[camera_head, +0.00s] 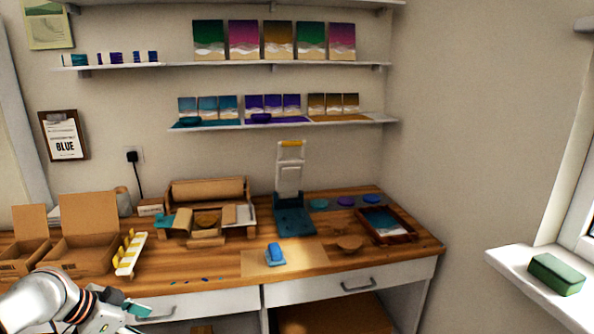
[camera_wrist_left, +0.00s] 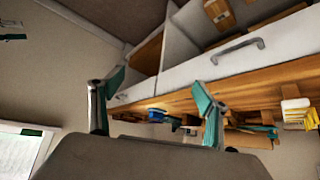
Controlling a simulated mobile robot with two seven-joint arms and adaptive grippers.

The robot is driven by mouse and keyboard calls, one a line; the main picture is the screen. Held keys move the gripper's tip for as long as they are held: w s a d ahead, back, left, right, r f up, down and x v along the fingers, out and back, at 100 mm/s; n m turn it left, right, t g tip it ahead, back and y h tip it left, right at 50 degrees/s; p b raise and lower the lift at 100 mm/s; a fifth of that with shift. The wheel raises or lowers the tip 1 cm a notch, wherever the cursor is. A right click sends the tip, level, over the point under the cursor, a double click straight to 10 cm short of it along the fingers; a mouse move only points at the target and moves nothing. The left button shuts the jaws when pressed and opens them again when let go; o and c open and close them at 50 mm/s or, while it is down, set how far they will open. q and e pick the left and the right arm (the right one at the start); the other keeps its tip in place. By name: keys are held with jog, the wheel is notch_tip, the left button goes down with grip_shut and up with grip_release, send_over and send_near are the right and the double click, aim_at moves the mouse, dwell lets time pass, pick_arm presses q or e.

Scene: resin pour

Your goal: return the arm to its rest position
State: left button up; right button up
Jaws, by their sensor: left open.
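My left arm, white with dark and copper rings, comes in at the lower left of the head view. Its gripper (camera_head: 133,320) has teal fingertips and is in front of the bench's left drawer, at the bottom edge of the picture. In the left wrist view the gripper (camera_wrist_left: 158,86) has its two teal-tipped fingers wide apart, with nothing between them. The bench front with its drawer handle (camera_wrist_left: 238,50) shows beyond the fingers, tilted. My right gripper is in neither view.
The wooden bench (camera_head: 220,268) holds cardboard boxes (camera_head: 88,250), a yellow-and-white rack (camera_head: 130,254), a blue item (camera_head: 274,254) on a mat, a teal stand (camera_head: 293,222) and a framed tray (camera_head: 385,224). A green block (camera_head: 556,274) lies on the right sill. The space before the right wall is clear.

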pick_arm(q)
jog(key=s+d+f+n+t, duration=0.1)
jog(key=s+d+f, duration=0.2)
jog(key=d+f, duration=0.4)
jog(key=s+d+f+n+t, duration=0.1)
jog(key=s+d+f, duration=0.2)
jog(key=d+f, duration=0.35)
jog(key=s+f+n+t+y, duration=0.1)
jog(key=s+f, duration=0.4)
jog(key=s, duration=0.3)
jog(key=s+d+f+n+t+y, duration=0.1)
jog(key=s+f, duration=0.3)
jog(key=s, duration=0.4)
jog(key=shift+f+n+t, duration=0.3)
jog(key=shift+f+t, duration=0.1)
